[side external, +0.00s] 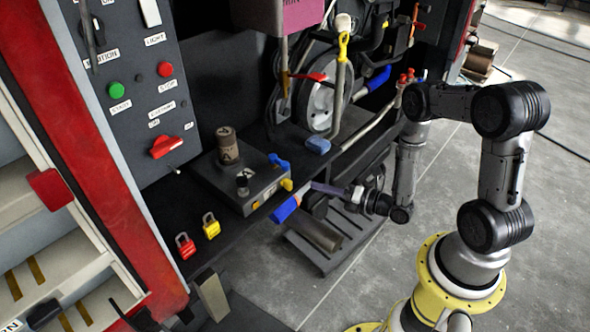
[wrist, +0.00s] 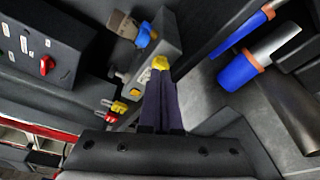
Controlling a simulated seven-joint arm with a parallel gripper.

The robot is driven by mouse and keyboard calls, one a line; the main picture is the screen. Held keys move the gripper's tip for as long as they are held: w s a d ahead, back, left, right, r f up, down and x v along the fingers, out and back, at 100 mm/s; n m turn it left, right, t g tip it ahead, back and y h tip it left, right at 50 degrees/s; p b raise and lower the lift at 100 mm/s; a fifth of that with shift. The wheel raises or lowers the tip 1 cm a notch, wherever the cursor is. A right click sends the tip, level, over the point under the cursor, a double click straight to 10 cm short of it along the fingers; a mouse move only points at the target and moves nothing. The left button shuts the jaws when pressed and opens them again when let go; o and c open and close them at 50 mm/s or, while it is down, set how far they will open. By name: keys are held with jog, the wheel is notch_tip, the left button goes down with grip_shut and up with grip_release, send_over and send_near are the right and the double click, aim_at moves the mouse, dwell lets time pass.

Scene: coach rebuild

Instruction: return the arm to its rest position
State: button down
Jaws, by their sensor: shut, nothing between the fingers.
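My arm (side external: 490,170) stands on a yellow base at the right in the side external view and reaches left toward the bench. My gripper (side external: 314,186) is low in front of the bench edge, close to the dark box with yellow and blue parts. In the wrist view my gripper's dark fingers (wrist: 160,76) are together and hold nothing. Their tips lie visually near a yellow knob (wrist: 161,63) on the grey box; I cannot tell whether they touch it.
The dark box (side external: 232,187) carries a brown cylinder (side external: 227,145). A blue-handled tool (side external: 285,209) is beside my gripper. A control panel (side external: 120,80) stands left. Open floor (side external: 545,130) lies right.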

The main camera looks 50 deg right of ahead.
jog(key=shift+a, duration=0.1)
jog(key=w+a+r+n+t+y, duration=0.1)
jog(key=w+r+n, duration=0.1)
jog(key=w+r, duration=0.35)
jog(key=w+a+r+n+t+y, duration=0.1)
jog(key=w+r+n+y, duration=0.15)
jog(key=r, duration=0.65)
jog(key=w+a+r+m+h, duration=0.1)
jog(key=a+r+m+h, duration=0.15)
jog(key=r, duration=0.95)
jog(key=w+a+r+m+h, duration=0.1)
jog(key=r+m, duration=0.2)
jog(key=r, duration=1)
jog(key=s+r+m+g+h, duration=0.2)
jog(key=s+m, duration=0.4)
jog(key=s, duration=0.2)
jog(key=s+r+m+g+h, duration=0.2)
jog(key=s+m, duration=0.4)
jog(key=s, duration=0.1)
jog(key=s+f+m+g, duration=0.8)
jog(key=s+f+m, duration=0.5)
jog(key=s, duration=0.4)
jog(key=shift+s+a+f+g+y, duration=0.2)
jog(key=shift+s+a+g+y, duration=0.05)
jog(key=shift+g+y, duration=0.05)
